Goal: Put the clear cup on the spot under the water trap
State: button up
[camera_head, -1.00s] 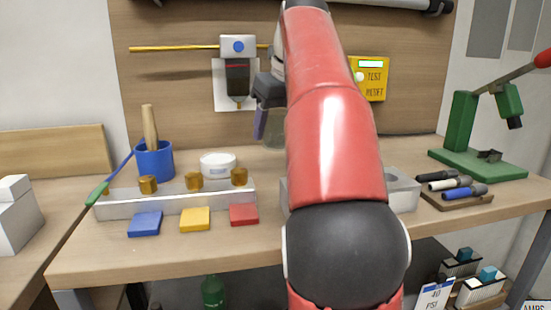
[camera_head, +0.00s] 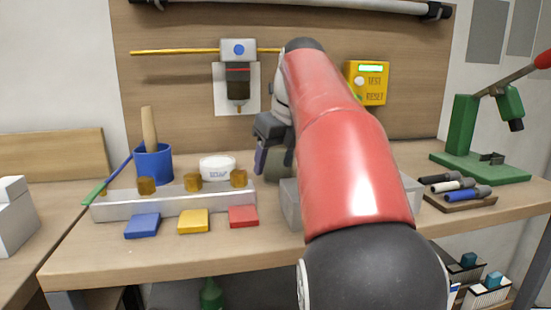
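The water trap (camera_head: 238,80) hangs on the wooden back panel, with a dark bowl and a small drain tip at its bottom. My gripper (camera_head: 268,160) is below and to the right of it, low near the bench top. One dark finger shows; the other is hidden. The clear cup (camera_head: 280,166) is a greyish, see-through shape beside that finger, partly hidden by my red arm. It appears held, having moved along with the finger. I cannot tell whether its base touches the bench. I cannot make out a marked spot under the trap.
A white tub (camera_head: 217,167) stands left of the gripper, behind a pale rail (camera_head: 175,204) with brass knobs. A blue pot (camera_head: 153,163) is farther left. A grey block (camera_head: 290,205) is partly behind my arm. A yellow test box (camera_head: 367,84) is on the panel.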

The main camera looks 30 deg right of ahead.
jog(key=o, duration=0.4)
jog(key=shift+f+b, duration=0.1)
jog(key=shift+b, duration=0.2)
